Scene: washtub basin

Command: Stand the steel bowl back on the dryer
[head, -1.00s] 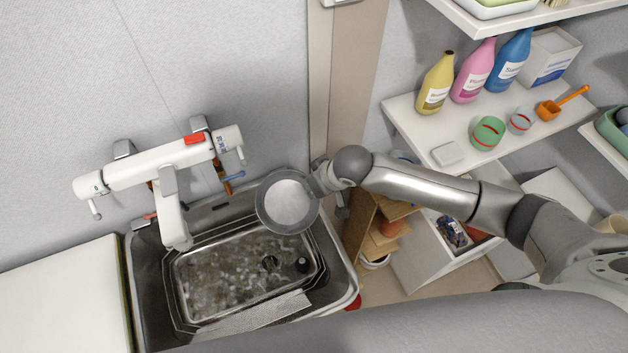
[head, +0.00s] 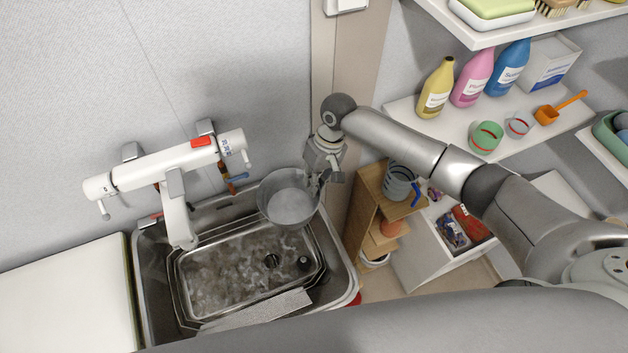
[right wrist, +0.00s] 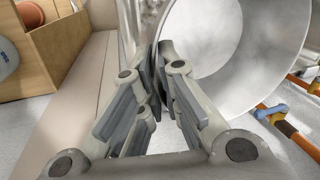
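The steel bowl (head: 290,205) is a round grey metal bowl. In the head view it is over the back right of the sink, with its inside showing. My right gripper (head: 323,180) is at the bowl's right rim. In the right wrist view its fingers (right wrist: 160,78) are closed on the rim, and the bowl (right wrist: 235,45) extends to the right of them. The bowl appears to be held above the basin; its exact height is unclear. My left gripper is not in view. I cannot make out for sure which thing is the dryer.
A steel sink (head: 150,270) holds a rectangular wire-edged tub (head: 185,290) of cloudy water. A white wall tap (head: 160,170) stands behind it. A pale flat surface (head: 60,295) lies left, clear. A wooden shelf unit (head: 362,205) stands right, below a bottle shelf (head: 405,120).

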